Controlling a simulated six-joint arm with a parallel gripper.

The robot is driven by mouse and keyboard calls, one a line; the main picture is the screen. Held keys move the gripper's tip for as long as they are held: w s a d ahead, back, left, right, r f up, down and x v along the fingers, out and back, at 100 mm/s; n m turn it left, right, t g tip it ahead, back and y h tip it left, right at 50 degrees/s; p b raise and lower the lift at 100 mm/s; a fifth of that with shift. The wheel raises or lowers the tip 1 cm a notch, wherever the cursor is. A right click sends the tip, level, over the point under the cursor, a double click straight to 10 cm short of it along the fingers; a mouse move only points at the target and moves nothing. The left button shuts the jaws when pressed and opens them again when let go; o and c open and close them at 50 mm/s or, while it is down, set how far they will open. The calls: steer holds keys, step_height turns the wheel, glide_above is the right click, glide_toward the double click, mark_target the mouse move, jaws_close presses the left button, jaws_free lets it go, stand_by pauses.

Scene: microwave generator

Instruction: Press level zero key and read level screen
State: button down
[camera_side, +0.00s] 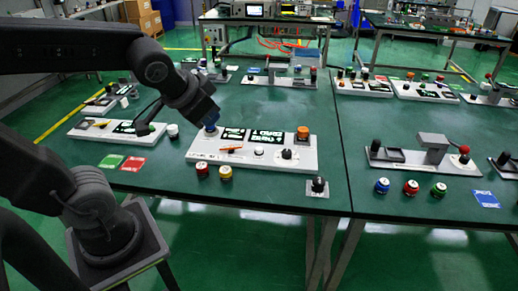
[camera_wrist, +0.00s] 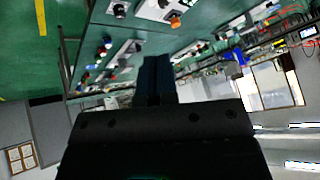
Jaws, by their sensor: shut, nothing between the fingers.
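The white control panel (camera_side: 213,152) stands on the green table in the side view, with lettering on its front face at the left that looks like "LEVEL". Two dark screens sit on its top: a left screen (camera_side: 233,134) and a right screen (camera_side: 266,136), with bright characters too small to read surely. An orange knob (camera_side: 302,132), a white round button (camera_side: 259,152) and a black-and-white dial (camera_side: 287,154) also sit on it. My gripper (camera_side: 210,122) is shut and empty over the panel's back left corner. Blue shows at its tip; I cannot tell whether it touches the panel. The wrist view shows the closed fingers (camera_wrist: 155,75).
A red jar (camera_side: 202,171) and a yellow jar (camera_side: 225,173) stand before the panel. Green (camera_side: 110,161) and red (camera_side: 133,164) cards lie left. A small black-knobbed block (camera_side: 318,188) is at the front edge. Another white panel (camera_side: 90,130) stands left.

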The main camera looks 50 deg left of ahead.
steer(key=w+a+m+t+y, duration=0.2)
steer(key=w+a, duration=0.5)
steer(key=w, duration=0.3)
steer(key=m+h, duration=0.6)
steer(key=m, duration=0.3)
glide_above(259, 149)
step_height(259, 149, down, 16)
steer(key=shift+r, duration=0.15)
steer(key=shift+d, duration=0.1)
steer(key=shift+f, duration=4.4)
steer(key=shift+s, duration=0.1)
steer(key=shift+f, duration=0.4)
